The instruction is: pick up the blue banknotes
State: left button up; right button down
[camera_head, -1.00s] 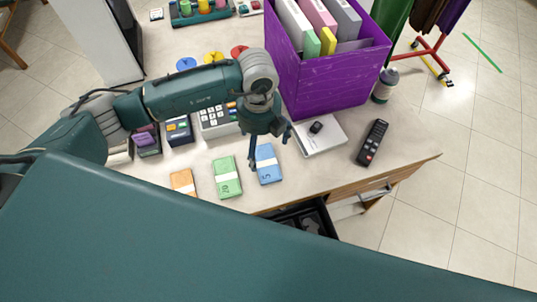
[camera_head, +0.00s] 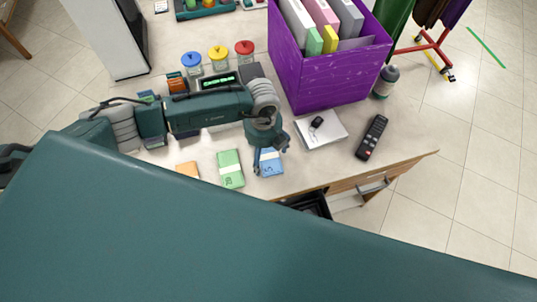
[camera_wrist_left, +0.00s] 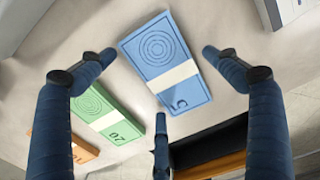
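The blue banknotes (camera_head: 271,168) lie as a banded stack near the front edge of the desk. They show whole in the left wrist view (camera_wrist_left: 157,50), with a white band and a "5". My left gripper (camera_head: 268,158) is over the blue stack with its fingers pointing down. In the left wrist view its fingers (camera_wrist_left: 158,78) are spread, one on each side of the stack and one below its lower end. Nothing is held. I cannot tell whether the tips touch the desk. My right gripper is not in view.
Green banknotes (camera_head: 230,169) and orange banknotes (camera_head: 187,169) lie left of the blue stack. A white box (camera_head: 321,133), a remote (camera_head: 372,138) and a purple bin (camera_head: 327,80) stand to the right and behind. An open drawer (camera_head: 312,204) is below the front edge.

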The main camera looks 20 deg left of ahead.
pick_arm(q)
jog(key=c, duration=0.9)
jog(key=shift+c, duration=0.2)
jog(key=shift+r, duration=0.1)
